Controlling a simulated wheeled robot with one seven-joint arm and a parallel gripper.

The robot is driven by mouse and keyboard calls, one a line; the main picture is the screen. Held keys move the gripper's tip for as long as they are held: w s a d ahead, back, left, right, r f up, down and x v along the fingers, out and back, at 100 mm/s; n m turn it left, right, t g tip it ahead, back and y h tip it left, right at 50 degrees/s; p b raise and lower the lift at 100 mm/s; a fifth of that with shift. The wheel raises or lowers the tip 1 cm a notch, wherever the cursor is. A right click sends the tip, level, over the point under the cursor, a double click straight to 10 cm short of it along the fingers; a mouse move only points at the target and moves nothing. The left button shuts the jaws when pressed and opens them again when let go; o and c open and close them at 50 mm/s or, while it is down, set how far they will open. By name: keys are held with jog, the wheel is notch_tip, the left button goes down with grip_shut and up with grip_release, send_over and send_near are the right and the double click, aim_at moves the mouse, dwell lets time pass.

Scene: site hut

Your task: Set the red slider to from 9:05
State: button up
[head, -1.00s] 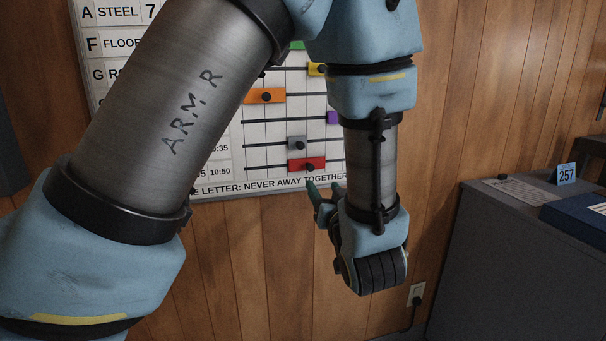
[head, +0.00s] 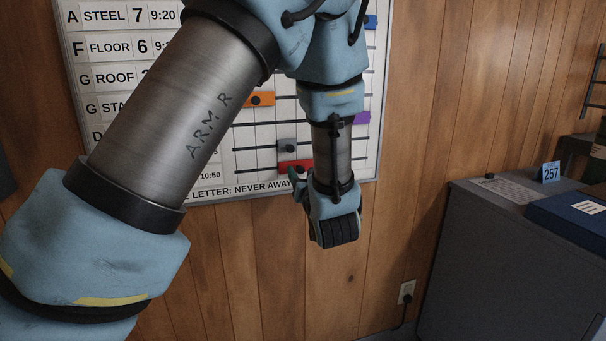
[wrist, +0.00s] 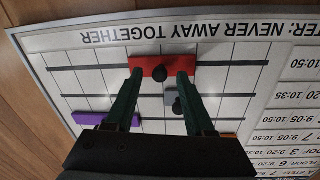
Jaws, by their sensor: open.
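The red slider (head: 294,164) sits on the lowest rail of the wall board (head: 220,191), just above the printed bottom line. In the head view my gripper hides its right part. In the wrist view, where the board appears upside down, the red slider (wrist: 160,61) shows whole with a black knob (wrist: 160,75) at its middle. My gripper (wrist: 160,73) is open, its two green fingers on either side of the knob near the slider's ends. Whether the fingertips touch the board is unclear. In the head view my gripper (head: 298,178) is at the board's lower edge.
A grey slider (head: 287,145) is on the rail just above, close to the right finger in the wrist view. Orange (head: 262,99), purple (head: 362,118) and blue (head: 370,22) sliders are higher. A grey cabinet (head: 480,260) with a blue binder stands right.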

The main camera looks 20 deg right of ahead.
jog(key=shift+c, duration=0.3)
grip_shut()
dwell(1.0)
